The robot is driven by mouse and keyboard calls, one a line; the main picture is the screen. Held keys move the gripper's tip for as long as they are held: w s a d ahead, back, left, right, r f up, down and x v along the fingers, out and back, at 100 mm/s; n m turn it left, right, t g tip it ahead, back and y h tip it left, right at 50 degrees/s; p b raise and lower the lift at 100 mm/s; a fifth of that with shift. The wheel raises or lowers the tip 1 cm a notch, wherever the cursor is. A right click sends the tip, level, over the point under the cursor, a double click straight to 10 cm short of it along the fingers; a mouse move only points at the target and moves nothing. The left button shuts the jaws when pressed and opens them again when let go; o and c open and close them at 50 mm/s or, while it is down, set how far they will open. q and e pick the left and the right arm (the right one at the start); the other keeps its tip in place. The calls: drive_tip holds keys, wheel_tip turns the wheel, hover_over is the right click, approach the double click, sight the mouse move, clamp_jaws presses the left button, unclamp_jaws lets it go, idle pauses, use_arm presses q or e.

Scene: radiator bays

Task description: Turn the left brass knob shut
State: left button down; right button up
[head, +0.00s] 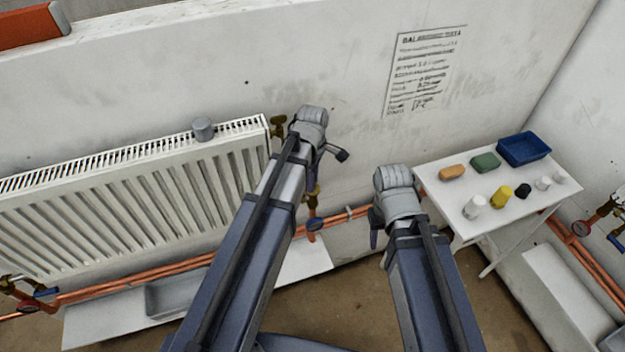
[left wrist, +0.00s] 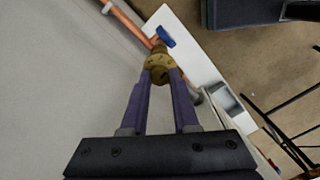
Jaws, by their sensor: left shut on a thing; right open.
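My left gripper (left wrist: 160,76) is shut on a brass knob (left wrist: 158,62), with one finger on each side of it in the left wrist view. A blue lever (left wrist: 165,37) sits just beyond the knob. Another brass fitting (head: 278,122) is at the radiator's upper right corner. The knob's turn angle cannot be told. My right gripper (head: 376,228) is open and apart from the fittings, its fingers partly hidden.
Copper pipes (head: 345,218) run low along the wall. A white table (head: 455,195) at right holds a blue tray (head: 523,148) and several small items. A grey tray (head: 172,296) lies on a low white ledge (head: 110,325). Another valve group (head: 25,292) is at far left.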

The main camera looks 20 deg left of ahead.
use_arm(q)
drive_tip(key=shift+m, duration=0.8)
drive_tip(key=c, duration=0.7)
unclamp_jaws()
drive_tip(key=shift+r, duration=0.15)
wheel_tip(320, 180, up, 8)
drive_tip(key=p, duration=0.8)
drive_tip(key=shift+f, duration=0.2)
